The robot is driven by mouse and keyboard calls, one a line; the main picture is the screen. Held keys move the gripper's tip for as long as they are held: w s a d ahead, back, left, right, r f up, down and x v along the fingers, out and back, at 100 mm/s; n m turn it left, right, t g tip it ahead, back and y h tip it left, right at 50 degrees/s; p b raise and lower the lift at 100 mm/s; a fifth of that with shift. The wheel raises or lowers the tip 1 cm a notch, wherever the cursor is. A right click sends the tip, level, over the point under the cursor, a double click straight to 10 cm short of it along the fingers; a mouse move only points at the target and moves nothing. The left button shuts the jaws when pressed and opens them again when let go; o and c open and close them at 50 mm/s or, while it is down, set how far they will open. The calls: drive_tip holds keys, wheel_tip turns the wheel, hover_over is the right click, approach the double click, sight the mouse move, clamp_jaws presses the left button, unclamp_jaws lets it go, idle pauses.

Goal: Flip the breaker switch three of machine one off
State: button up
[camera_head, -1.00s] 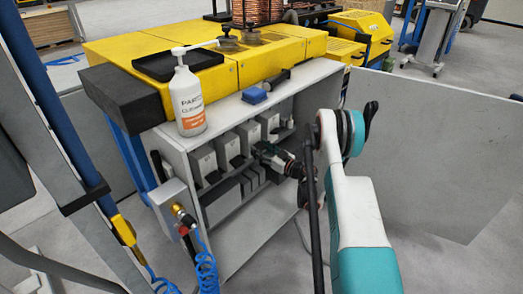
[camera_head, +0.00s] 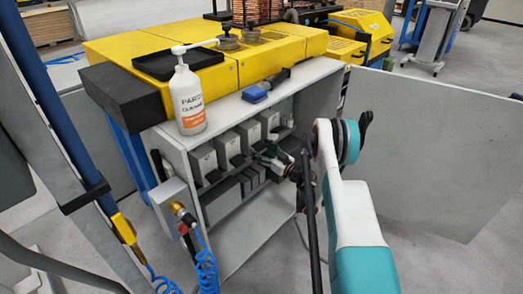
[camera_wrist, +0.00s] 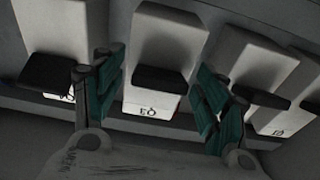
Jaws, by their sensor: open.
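A row of several grey breakers stands inside the open cabinet (camera_head: 180,158), each with a black switch lever. My gripper (camera_head: 266,158) is inside the cabinet opening, in front of the breakers towards the right of the row. In the wrist view, my gripper (camera_wrist: 158,92) is open and empty, its green-and-black fingers on either side of the middle breaker (camera_wrist: 168,38) and its black switch (camera_wrist: 160,80). Another breaker (camera_wrist: 62,28) with its switch (camera_wrist: 46,75) is at left, and one (camera_wrist: 262,68) at right behind the right finger.
The open grey door (camera_head: 430,140) extends right, beside my arm. A connector box with a blue coiled hose (camera_head: 206,268) is at the front left.

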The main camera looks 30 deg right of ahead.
sight(262, 148)
drive_tip(key=shift+r, duration=0.1)
wheel_tip(262, 148, up, 10)
drive_tip(key=shift+f, duration=0.1)
idle(0.4)
